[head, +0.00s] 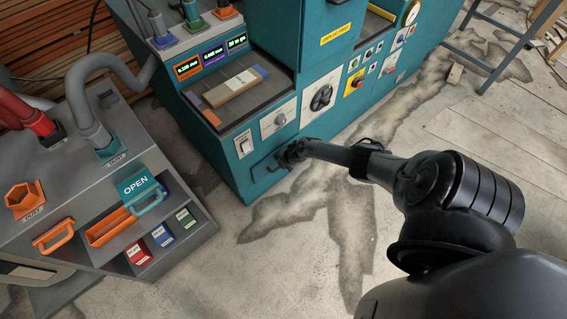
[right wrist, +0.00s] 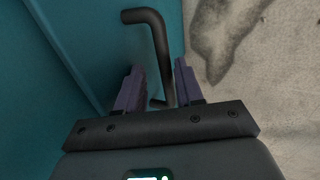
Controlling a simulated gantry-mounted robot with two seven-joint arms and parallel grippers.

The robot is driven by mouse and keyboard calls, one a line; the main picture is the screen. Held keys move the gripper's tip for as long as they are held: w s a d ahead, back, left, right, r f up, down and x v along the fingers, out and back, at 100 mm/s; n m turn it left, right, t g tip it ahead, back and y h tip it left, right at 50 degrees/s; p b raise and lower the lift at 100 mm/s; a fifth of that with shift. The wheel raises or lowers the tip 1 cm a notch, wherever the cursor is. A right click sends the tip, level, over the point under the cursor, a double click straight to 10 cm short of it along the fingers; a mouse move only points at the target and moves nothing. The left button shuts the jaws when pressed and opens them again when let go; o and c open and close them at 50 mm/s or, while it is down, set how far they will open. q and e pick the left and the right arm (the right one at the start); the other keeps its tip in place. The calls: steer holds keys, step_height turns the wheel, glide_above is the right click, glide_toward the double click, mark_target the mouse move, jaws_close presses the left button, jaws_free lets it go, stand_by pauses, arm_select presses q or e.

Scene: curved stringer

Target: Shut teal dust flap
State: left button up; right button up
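A teal plate marked OPEN (head: 137,184) stands on the sloping grey console at the left, above a teal handle (head: 150,201). I take this for the dust flap, but I cannot be sure. My right gripper (head: 286,156) is away from it, low at the teal machine's front. In the right wrist view, my right gripper (right wrist: 161,72) is open, with its purple fingers on either side of a dark bent bar handle (right wrist: 158,38). The bar is closer to the right finger; contact is unclear. My left gripper is not in view.
The grey console (head: 85,180) has hoses, orange fittings and red, blue and green labelled blocks. The teal machine (head: 225,165) carries switches, a black dial (head: 321,97) and a wooden piece (head: 234,86) on its bed. Stained concrete floor (head: 290,240) lies open in front.

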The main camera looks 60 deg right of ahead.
steer(key=shift+r, duration=0.15)
steer(key=p+v, duration=0.8)
steer(key=v, duration=0.2)
steer(key=shift+s+r, duration=0.15)
steer(key=shift+s, duration=0.05)
steer(key=shift+s+a, duration=0.1)
steer(key=shift+a, duration=0.05)
